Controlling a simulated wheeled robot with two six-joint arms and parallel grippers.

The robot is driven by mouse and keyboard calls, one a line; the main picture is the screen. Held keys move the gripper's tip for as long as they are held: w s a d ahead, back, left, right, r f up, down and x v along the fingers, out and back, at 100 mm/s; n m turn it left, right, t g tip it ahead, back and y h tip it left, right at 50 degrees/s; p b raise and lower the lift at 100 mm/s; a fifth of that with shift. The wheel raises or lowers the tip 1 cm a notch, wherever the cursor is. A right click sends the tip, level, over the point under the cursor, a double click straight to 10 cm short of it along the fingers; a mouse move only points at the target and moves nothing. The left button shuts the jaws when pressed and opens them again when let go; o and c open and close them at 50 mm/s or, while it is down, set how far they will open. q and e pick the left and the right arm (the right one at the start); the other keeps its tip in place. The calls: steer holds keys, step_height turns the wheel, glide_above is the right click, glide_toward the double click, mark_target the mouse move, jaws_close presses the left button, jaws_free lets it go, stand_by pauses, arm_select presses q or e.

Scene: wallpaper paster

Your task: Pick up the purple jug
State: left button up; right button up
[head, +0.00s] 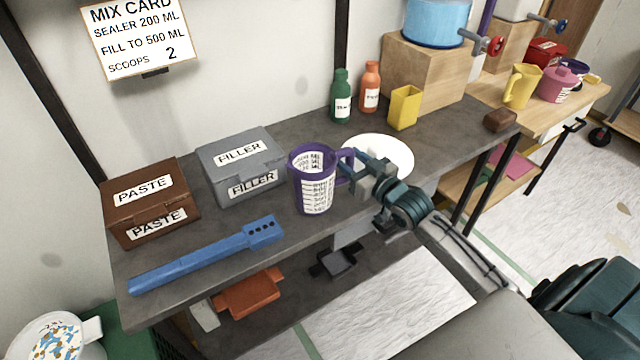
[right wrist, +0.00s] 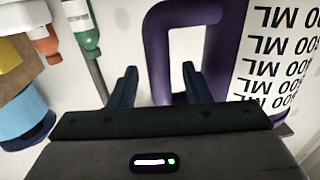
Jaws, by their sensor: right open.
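The purple jug (head: 312,190) stands upright on the grey bench (head: 240,225), with a white measuring scale on its side and its handle on the right. My right gripper (head: 352,166) is at the handle, coming in from the right. In the right wrist view the jug's purple handle (right wrist: 156,60) shows just beyond the open fingers (right wrist: 158,88), with one side of the handle in line with the gap. I cannot tell whether the fingers touch it. My left gripper is not in view.
A grey filler box (head: 240,165) and a brown paste box (head: 150,200) stand left of the jug. A blue tool (head: 205,255) lies in front. A white plate (head: 395,152) lies behind my gripper. Green (head: 341,100) and orange (head: 370,90) bottles stand at the back.

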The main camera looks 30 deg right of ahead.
steer(key=shift+w, duration=0.2)
jaws_close()
steer(key=shift+r, duration=0.15)
